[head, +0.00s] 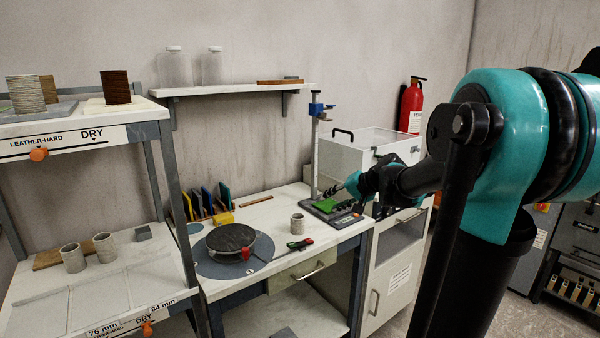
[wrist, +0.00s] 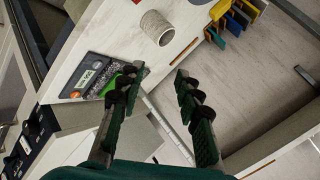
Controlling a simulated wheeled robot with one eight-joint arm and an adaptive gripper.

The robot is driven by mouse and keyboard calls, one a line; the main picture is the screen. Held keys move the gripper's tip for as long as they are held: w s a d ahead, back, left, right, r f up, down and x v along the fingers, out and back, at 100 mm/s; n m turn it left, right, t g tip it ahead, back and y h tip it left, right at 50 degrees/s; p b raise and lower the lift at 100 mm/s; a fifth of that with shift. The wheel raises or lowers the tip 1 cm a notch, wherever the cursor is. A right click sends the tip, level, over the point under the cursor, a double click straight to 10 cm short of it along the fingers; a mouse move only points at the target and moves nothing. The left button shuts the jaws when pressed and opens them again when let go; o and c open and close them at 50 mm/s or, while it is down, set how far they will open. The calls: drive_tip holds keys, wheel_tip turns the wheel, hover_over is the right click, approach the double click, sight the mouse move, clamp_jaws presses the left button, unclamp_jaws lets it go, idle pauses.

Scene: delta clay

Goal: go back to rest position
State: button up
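My gripper (wrist: 160,98) is open in the wrist view, with nothing between its two dark green fingers. In the head view my gripper (head: 340,188) is above the right end of the workbench (head: 270,213), over a dark tray (head: 325,211) with a green item (head: 326,205) in it. I cannot tell from the head view how high above the tray it is.
A round dark wheel (head: 231,238) and a small cup (head: 297,224) stand on the bench. A shelf rack (head: 160,190) with cups is at the left. A wall shelf (head: 235,90) hangs behind. A white cabinet with a clear lid (head: 345,155) stands close behind my gripper.

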drive_tip(key=s+d+f+n+g+h, duration=0.1)
drive_tip(key=s+d+f+n+h, duration=0.1)
drive_tip(key=s+f, duration=0.8)
drive_tip(key=s+d+f+n+g+h, duration=0.2)
drive_tip(key=s+d+f+h, duration=0.3)
drive_tip(key=s+f, duration=0.6)
drive_tip(key=s+d, duration=0.1)
drive_tip(key=s, duration=0.6)
